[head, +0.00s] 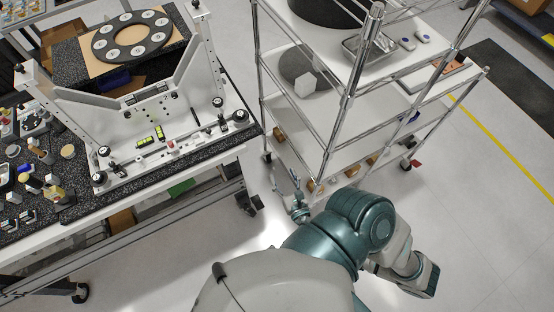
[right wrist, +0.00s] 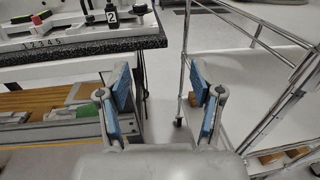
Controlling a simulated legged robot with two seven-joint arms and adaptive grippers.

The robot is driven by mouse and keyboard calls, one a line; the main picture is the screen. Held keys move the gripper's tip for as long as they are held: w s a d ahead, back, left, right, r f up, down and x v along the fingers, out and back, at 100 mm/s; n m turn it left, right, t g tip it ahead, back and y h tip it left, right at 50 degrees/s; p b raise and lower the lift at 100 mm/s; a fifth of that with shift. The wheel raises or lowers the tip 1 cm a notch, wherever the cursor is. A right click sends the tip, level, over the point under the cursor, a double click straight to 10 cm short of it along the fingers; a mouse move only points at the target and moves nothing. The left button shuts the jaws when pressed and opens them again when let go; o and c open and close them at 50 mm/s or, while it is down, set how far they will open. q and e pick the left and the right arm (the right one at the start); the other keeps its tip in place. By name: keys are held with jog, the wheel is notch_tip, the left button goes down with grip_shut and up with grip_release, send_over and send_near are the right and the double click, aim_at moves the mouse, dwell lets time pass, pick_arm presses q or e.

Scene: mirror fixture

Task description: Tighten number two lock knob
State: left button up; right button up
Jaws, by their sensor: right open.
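My right gripper (head: 290,195) is open and empty, in the gap between table and cart, apart from the knob. In the right wrist view its blue-padded fingers (right wrist: 165,92) are spread. My left gripper is not in view.
A chrome wire cart (head: 340,110) with trays and boxes stands right of the table. The black speckled table (head: 215,147) holds small parts at the left. A dark ring with white discs (head: 132,37) lies behind the fixture. Floor is open at right.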

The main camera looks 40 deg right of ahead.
jog(key=w+d+f+n+y+b, duration=0.1)
jog(key=w+d+f+y+b, duration=0.15)
jog(key=w+b, duration=0.4)
jog(key=n+t+y+b, duration=0.1)
jog(key=n+y, duration=0.1)
send_near(243, 117)
jog(key=w, duration=0.4)
jog(key=w+p, duration=0.1)
jog(key=w, duration=0.3)
jog(key=w+d, duration=0.1)
jog(key=w, duration=0.3)
jog(key=shift+f, duration=0.1)
jog(key=c, duration=1.2)
jog(key=shift+o, duration=0.2)
